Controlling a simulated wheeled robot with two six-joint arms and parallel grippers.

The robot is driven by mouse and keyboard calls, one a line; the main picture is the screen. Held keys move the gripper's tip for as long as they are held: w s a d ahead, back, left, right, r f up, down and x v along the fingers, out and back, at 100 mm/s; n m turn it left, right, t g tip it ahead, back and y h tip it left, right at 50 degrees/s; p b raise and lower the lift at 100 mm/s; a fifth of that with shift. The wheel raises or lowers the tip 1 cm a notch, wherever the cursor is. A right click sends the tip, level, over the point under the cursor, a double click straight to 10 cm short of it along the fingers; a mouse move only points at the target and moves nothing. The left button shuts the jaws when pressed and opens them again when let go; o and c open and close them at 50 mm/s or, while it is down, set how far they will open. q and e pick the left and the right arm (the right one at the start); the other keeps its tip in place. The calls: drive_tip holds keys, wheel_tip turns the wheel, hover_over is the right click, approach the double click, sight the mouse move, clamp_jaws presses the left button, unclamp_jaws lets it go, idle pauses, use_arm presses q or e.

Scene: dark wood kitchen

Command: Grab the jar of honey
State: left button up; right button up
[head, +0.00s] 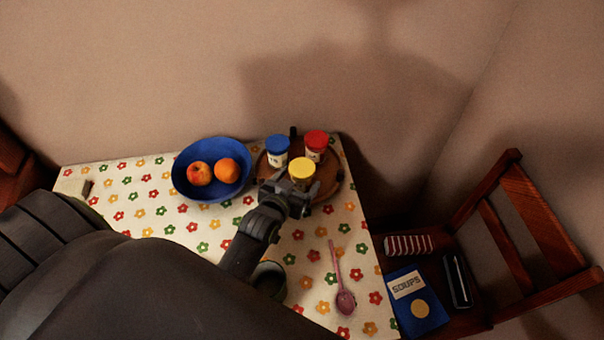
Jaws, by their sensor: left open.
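Three jars stand together on a round brown tray (335,184): a yellow-lidded jar (302,168) in front, a blue-lidded jar (277,150) behind left and a red-lidded jar (315,144) behind right. The labels are too small to read; the yellow lid may mark the honey. My left gripper (292,186) is open, right at the near side of the yellow-lidded jar, and hides its lower body. I cannot tell whether the fingers touch it. My right gripper is not in view.
A blue bowl (192,158) with two fruits sits left of the tray on the flowered tablecloth (215,228). A dark cup (270,280) is partly behind my arm. A pink spoon (342,288) lies in front. A chair (530,220) holds a blue soups book (415,303).

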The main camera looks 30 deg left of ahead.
use_arm(q)
drive_tip(key=shift+x, duration=1.7)
drive_tip(key=shift+r, duration=0.25)
drive_tip(key=c, duration=1.1)
drive_tip(key=shift+c, duration=1)
drive_tip(key=shift+r, duration=0.15)
